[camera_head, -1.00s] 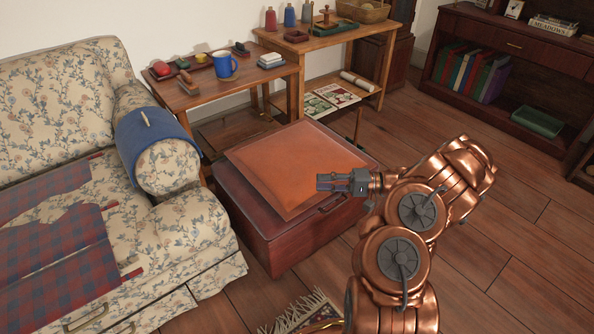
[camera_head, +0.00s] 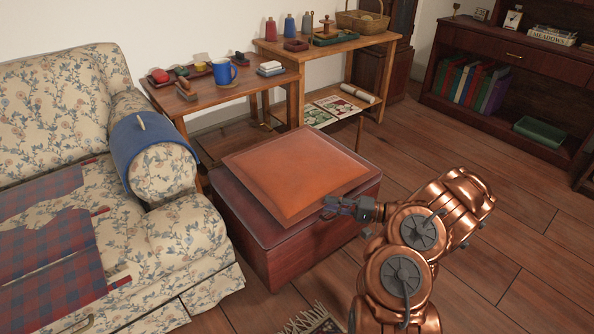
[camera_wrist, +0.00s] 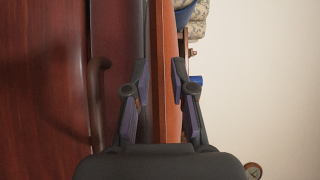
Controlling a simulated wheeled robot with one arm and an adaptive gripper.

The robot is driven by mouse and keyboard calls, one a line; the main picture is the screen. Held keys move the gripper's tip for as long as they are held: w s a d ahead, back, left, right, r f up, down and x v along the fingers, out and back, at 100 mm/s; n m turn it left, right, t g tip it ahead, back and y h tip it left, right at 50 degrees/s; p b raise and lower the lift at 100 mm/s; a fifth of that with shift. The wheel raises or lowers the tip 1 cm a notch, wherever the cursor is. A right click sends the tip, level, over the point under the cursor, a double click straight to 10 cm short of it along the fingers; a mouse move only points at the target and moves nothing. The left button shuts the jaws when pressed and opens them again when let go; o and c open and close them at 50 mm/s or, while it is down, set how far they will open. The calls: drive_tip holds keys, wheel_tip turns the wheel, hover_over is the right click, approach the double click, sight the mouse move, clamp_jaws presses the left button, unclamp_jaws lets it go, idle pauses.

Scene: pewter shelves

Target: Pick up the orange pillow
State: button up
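The orange pillow (camera_head: 295,172) lies flat on a dark red-brown wooden chest (camera_head: 290,258). My gripper (camera_head: 332,207) is at the pillow's right front edge, low over the chest's rim. In the wrist view, turned sideways, the pillow's edge shows as an orange strip (camera_wrist: 168,100) between the two fingers of my gripper (camera_wrist: 160,68). The fingers are apart, one to each side of the strip. I cannot tell whether either finger touches the pillow. The chest's front and its curved handle (camera_wrist: 97,100) show to the left.
A floral sofa (camera_head: 195,235) with a blue cloth (camera_head: 135,150) over its arm stands left of the chest. Behind it, a wooden side table (camera_head: 245,92) holds a blue mug (camera_head: 224,72). A bookcase (camera_head: 500,110) stands back right. Open floor (camera_head: 520,220) lies to the right.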

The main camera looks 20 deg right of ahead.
drive_tip(key=shift+x, duration=1)
clamp_jaws()
